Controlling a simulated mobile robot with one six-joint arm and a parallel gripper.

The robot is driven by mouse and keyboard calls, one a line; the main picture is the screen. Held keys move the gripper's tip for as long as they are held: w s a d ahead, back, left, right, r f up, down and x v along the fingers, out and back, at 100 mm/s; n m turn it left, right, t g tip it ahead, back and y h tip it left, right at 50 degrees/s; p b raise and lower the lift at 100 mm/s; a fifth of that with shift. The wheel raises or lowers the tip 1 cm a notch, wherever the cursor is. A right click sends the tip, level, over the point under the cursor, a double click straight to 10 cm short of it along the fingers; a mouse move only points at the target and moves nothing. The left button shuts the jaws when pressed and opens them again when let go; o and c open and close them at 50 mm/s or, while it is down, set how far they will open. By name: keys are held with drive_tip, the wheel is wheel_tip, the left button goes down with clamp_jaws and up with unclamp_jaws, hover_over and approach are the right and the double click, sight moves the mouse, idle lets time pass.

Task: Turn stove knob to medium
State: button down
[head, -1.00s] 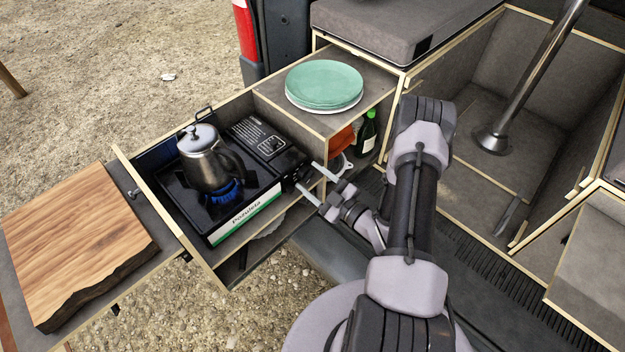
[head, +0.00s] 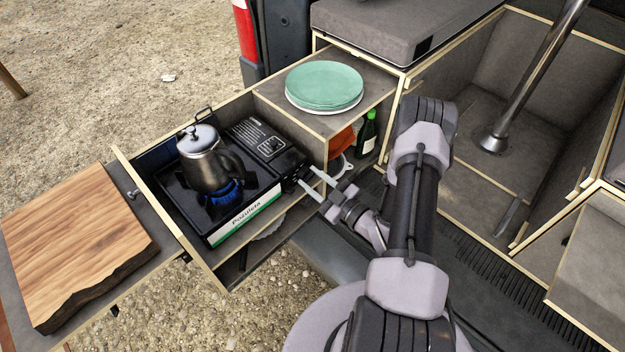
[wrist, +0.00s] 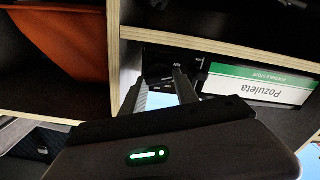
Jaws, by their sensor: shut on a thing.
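The black camping stove (head: 262,190) sits in the pulled-out drawer, with a steel kettle (head: 207,160) on its burner. A blue flame (head: 226,194) burns under the kettle. The stove knob (wrist: 158,72) is dark and on the stove's right end face; in the head view it is mostly hidden by my fingers. My gripper (head: 304,174) reaches in from the right, its two fingers at that end face. In the wrist view my gripper (wrist: 160,78) has its fingertips on either side of the knob, shut on it. The knob's exact setting cannot be read.
A wooden cutting board (head: 75,240) lies left of the stove. Green plates (head: 324,84) stand on the shelf behind. A wooden shelf edge (wrist: 210,45) runs close by the fingers, and an orange cloth (wrist: 62,45) and a green bottle (head: 367,132) are near.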

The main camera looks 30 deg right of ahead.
drive_tip(key=m, duration=0.4)
drive_tip(key=shift+d, duration=0.1)
drive_tip(key=m, duration=0.4)
drive_tip(key=shift+m+b, duration=0.3)
drive_tip(key=shift+b, duration=0.1)
drive_tip(key=shift+f, duration=0.1)
drive_tip(key=c, duration=0.9)
unclamp_jaws()
drive_tip(key=shift+c, duration=0.2)
drive_tip(key=shift+d, duration=0.1)
